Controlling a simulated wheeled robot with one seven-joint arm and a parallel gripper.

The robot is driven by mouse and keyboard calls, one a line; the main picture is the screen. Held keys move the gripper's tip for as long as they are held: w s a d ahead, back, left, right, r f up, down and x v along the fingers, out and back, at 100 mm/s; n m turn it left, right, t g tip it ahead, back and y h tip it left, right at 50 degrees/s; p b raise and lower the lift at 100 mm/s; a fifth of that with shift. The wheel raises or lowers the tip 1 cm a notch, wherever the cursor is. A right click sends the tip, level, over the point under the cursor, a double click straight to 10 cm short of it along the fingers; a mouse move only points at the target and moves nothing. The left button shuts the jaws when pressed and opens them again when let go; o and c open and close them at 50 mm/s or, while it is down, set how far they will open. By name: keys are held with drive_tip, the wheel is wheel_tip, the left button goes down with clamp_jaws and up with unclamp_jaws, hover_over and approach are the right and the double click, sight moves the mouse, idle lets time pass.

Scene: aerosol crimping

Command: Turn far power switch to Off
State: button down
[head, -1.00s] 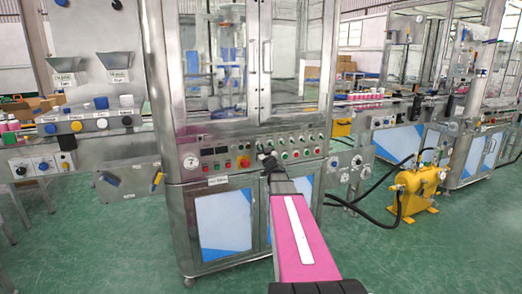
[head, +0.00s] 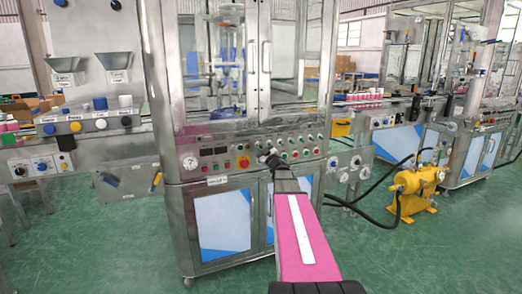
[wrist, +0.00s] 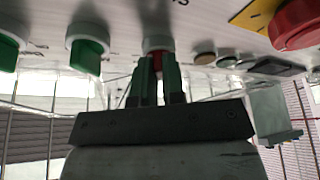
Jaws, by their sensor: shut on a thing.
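My gripper (head: 269,156) is at the steel control panel (head: 215,151) of the glass-doored machine, among its knobs and buttons. In the wrist view, the two narrow fingers of my gripper (wrist: 157,72) are shut on a red switch (wrist: 155,44) with a pale collar. The fingers cover most of its grip, so its exact setting is hidden. Two green switches (wrist: 87,52) with pale collars sit to its left in the wrist view. I cannot read the labels, so I cannot tell which switch is the far power switch.
A red emergency button (head: 243,161) on a yellow plate is left of my gripper; it also shows large in the wrist view (wrist: 298,22). Several knobs line the panel's right part. A yellow pump (head: 417,190) with black hoses stands on the green floor at right.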

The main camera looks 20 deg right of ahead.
drive_tip(key=c, duration=1.2)
unclamp_jaws()
drive_tip(key=v, duration=1.1)
drive_tip(key=shift+w, duration=0.1)
